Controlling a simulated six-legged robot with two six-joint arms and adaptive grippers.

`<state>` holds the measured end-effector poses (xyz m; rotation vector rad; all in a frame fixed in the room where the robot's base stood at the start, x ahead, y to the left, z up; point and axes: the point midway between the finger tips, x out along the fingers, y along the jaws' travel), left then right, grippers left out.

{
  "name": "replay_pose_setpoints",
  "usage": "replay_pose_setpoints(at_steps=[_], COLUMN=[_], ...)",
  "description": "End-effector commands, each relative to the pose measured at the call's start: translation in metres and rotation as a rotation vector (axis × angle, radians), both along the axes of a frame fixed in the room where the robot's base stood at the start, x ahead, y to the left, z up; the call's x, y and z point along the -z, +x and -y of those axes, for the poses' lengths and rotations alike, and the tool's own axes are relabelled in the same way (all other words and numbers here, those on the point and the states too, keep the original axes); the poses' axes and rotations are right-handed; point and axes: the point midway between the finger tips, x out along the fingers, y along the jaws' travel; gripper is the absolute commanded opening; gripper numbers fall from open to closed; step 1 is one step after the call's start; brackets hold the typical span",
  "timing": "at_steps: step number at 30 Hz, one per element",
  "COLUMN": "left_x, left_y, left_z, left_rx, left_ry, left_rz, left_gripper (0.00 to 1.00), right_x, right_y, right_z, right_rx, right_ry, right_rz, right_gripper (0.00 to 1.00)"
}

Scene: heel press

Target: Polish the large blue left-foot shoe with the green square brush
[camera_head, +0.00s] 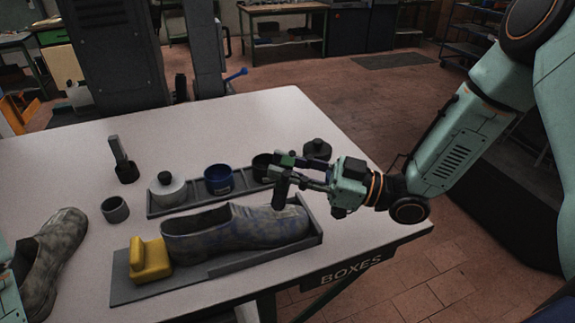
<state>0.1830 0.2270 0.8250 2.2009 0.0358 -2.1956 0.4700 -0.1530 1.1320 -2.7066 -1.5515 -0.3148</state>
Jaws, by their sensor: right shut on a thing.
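A large grey-blue, patchy shoe (235,229) lies on a grey tray (150,289) on the white table, toe to the right. A yellow block (150,260) stands at its heel. My right gripper (284,174) is over the toe end, shut on what looks like the green square brush (285,158). A green patch shows at its top and a dark part hangs down close to the shoe's toe; whether it touches cannot be told. My left gripper is out of view; only a bit of my left arm shows at the lower left edge.
A second, brownish-grey shoe (52,262) lies at the left. Behind the tray, a grey rack (205,197) holds a lidded white pot (168,192), a blue pot (219,180) and dark pots. A small grey cup (115,210) and a dark upright brush (124,163) stand left. The table's back is clear.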

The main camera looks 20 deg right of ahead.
Motion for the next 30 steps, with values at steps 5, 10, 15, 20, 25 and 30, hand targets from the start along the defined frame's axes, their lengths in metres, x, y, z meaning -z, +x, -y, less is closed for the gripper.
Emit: replay_pose_setpoints(at_steps=[5, 10, 15, 20, 25, 30], left_x=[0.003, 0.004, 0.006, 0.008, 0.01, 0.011], left_y=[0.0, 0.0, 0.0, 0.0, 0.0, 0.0], left_z=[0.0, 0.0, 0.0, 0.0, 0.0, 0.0], left_rx=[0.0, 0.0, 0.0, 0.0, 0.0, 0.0], left_ry=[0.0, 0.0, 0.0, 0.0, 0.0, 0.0], left_rz=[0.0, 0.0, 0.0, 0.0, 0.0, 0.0], left_gripper=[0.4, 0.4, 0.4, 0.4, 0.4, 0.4], right_x=[0.003, 0.005, 0.007, 0.009, 0.011, 0.014], right_y=[0.0, 0.0, 0.0, 0.0, 0.0, 0.0], right_z=[0.0, 0.0, 0.0, 0.0, 0.0, 0.0], right_rx=[0.0, 0.0, 0.0, 0.0, 0.0, 0.0], right_ry=[0.0, 0.0, 0.0, 0.0, 0.0, 0.0], right_rz=[0.001, 0.001, 0.001, 0.001, 0.001, 0.001], right_gripper=[0.0, 0.0, 0.0, 0.0, 0.0, 0.0])
